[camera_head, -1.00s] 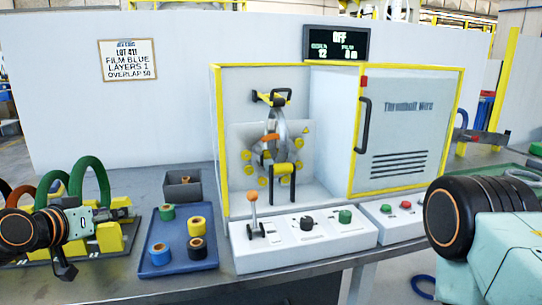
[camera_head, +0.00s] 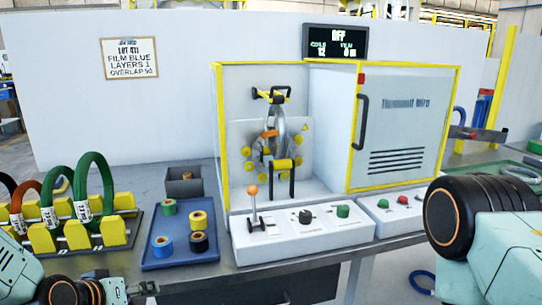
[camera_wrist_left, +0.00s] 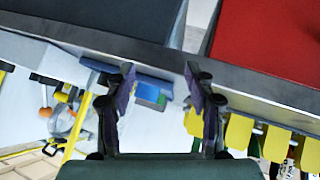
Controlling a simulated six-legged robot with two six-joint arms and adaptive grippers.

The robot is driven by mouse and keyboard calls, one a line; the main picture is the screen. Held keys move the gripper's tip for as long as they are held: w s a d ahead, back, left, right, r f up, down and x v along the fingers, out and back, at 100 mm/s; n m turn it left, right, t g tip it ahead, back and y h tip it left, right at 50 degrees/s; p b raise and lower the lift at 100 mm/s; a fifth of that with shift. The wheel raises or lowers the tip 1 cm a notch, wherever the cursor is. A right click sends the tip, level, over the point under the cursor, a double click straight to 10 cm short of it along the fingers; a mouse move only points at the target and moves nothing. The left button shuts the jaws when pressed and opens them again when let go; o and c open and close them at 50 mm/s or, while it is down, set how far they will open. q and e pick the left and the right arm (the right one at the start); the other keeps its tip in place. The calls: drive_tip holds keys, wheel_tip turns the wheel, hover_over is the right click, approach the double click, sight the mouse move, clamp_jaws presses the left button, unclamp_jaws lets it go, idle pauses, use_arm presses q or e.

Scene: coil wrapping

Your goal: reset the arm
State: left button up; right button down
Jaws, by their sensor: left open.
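My left arm shows at the bottom left of the head view. Its gripper (camera_head: 128,285) is partly cut off by the lower edge, in front of the bench and below the blue tray. In the left wrist view the two dark fingers (camera_wrist_left: 160,82) stand apart with nothing between them. My right arm enters the head view at the right as a dark round joint and a pale link. My right gripper is out of frame.
A yellow rack (camera_head: 73,236) holds several coils at the left. A blue tray (camera_head: 180,262) with several film rolls and a grey bin (camera_head: 184,187) stand beside it. The yellow-framed machine (camera_head: 218,130) has a control panel (camera_head: 300,232) in front. Its display reads OFF.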

use_arm(q)
drive_tip(key=s+d+f+m+g, duration=0.1)
drive_tip(key=s+f+g, duration=0.2)
drive_tip(key=s+f, duration=0.3)
drive_tip(key=s+d+f+m+g+y, duration=0.1)
drive_tip(key=s+f, duration=0.6)
drive_tip(key=s, duration=0.8)
drive_tip(key=s+d+f+m+g, duration=0.1)
drive_tip(key=s+d+f+g, duration=0.2)
drive_tip(key=s, duration=0.7)
wheel_tip(320, 180, down, 4)
drive_tip(key=g, duration=0.2)
drive_tip(key=shift+s+d+r+g, duration=0.15)
drive_tip(key=shift+s+g, duration=0.15)
drive_tip(key=shift+s, duration=0.1)
drive_tip(key=shift+y, duration=0.3)
